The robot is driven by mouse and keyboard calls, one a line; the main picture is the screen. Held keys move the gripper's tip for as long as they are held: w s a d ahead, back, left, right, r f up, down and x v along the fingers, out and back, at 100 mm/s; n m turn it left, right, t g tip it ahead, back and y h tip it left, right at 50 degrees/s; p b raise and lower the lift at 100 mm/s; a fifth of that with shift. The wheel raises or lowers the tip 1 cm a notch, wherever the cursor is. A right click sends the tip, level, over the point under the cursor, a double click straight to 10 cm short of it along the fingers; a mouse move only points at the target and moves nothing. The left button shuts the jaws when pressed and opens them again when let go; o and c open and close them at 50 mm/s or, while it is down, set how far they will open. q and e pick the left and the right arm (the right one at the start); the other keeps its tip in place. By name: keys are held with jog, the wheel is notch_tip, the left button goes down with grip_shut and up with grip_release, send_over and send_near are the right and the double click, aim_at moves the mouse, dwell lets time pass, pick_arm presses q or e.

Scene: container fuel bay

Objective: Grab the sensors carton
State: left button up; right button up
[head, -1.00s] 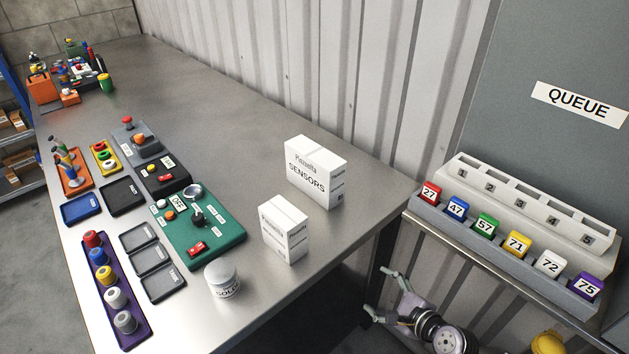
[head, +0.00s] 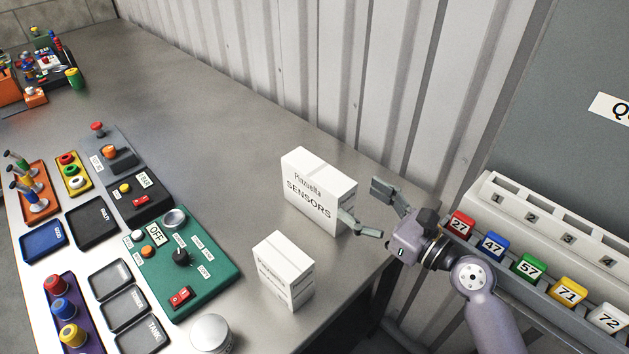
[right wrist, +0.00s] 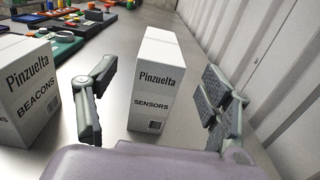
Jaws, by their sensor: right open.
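The sensors carton (head: 318,199) is a white upright box marked "Pinzuelta SENSORS" on the metal table near the corrugated wall. My right gripper (head: 372,212) is open at the carton's right side, its fingers apart. In the right wrist view the sensors carton (right wrist: 160,88) stands ahead between the open fingers of the right gripper (right wrist: 160,112), nearer the left finger, with no grip on it. My left gripper is not in view.
A second white carton (head: 284,272), marked "BEACONS" in the right wrist view (right wrist: 28,92), stands close in front. A green control panel (head: 182,262) and a white jar (head: 211,335) are to the left. A rack of numbered blocks (head: 535,262) is at the right.

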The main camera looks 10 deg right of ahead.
aim_at(326, 174)
jog(key=p+x, duration=0.1)
jog(key=x, duration=0.3)
jog(key=shift+w+a+r, duration=0.2)
jog(key=shift+a, duration=0.25)
jog(key=shift+w+a+f, duration=0.1)
jog(key=shift+w, duration=0.15)
jog(key=x, duration=0.4)
jog(key=shift+w+d+f+p, duration=0.2)
jog(key=shift+w+f+p, duration=0.1)
jog(key=shift+w+a+f, duration=0.1)
jog(key=shift+w+a, duration=0.1)
jog(key=shift+w, duration=0.1)
jog(key=shift+w+a, duration=0.1)
jog(key=shift+c, duration=1.2)
grip_shut()
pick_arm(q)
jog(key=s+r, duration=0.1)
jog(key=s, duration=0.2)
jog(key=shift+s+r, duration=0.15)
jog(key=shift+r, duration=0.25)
